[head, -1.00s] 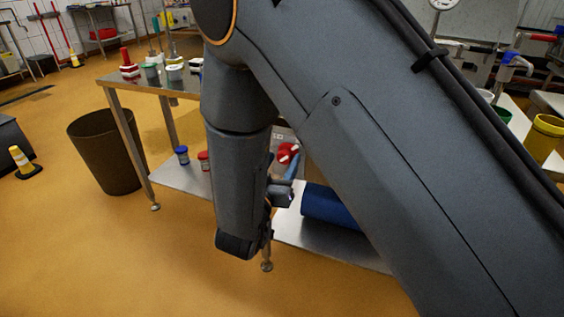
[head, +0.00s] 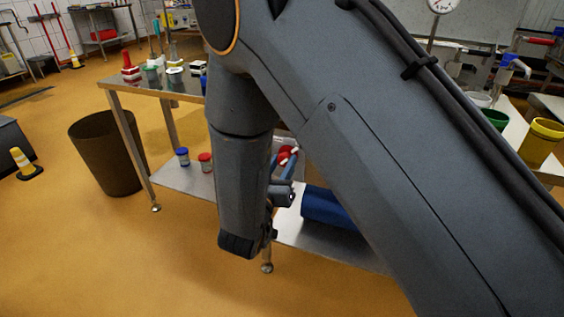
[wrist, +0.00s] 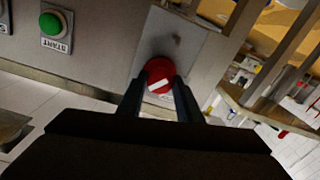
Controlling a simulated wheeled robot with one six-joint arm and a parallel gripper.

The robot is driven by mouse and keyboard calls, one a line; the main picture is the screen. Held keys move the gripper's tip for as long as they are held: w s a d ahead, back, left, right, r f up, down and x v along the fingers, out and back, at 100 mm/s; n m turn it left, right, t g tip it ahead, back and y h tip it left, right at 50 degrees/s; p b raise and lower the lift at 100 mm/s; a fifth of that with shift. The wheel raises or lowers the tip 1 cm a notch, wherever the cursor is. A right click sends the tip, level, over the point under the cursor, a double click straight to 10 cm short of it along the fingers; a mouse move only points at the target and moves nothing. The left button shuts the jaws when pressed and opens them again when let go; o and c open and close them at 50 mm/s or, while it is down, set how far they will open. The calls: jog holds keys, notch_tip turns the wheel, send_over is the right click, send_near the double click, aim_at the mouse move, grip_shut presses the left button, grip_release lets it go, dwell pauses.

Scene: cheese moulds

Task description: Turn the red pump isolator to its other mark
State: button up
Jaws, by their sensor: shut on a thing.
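The red pump isolator (wrist: 161,69) is a round red knob with a white bar on its face. It sits on a grey plate (wrist: 180,40) in the wrist view, and a small part of it shows in the head view (head: 286,155). My gripper (wrist: 160,88) is shut on the knob, one finger on each side. The white bar lies tilted, its right end higher in the wrist view. A dark mark (wrist: 177,39) shows on the plate above the knob; I cannot read it. In the head view my arm hides much of the plate.
A green START button (wrist: 52,24) is on the same panel to the left. In the head view, a blue roll (head: 325,207) and two small jars (head: 183,157) are on the lower shelf (head: 300,235). A brown bin (head: 105,155) stands left of the table.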

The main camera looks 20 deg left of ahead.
jog(key=n+p, duration=0.3)
jog(key=p, duration=0.2)
jog(key=shift+r+n, duration=0.2)
jog(key=shift+n, duration=0.2)
jog(key=n+p, duration=0.4)
jog(key=shift+a+n, duration=0.1)
jog(key=shift+n, duration=0.2)
jog(key=n+p, duration=0.2)
jog(key=n, duration=0.2)
jog(key=shift+f+h+p, duration=0.1)
jog(key=shift+h+p, duration=0.2)
jog(key=shift+p, duration=0.1)
jog(key=shift+f+n+g+p, duration=0.1)
jog(key=shift+n+g+p, duration=0.2)
jog(key=shift+n+p, duration=1.15)
jog(key=shift+n+b, duration=0.6)
jog(key=shift+n, duration=0.15)
jog(key=o, duration=1)
jog(key=shift+o, duration=0.2)
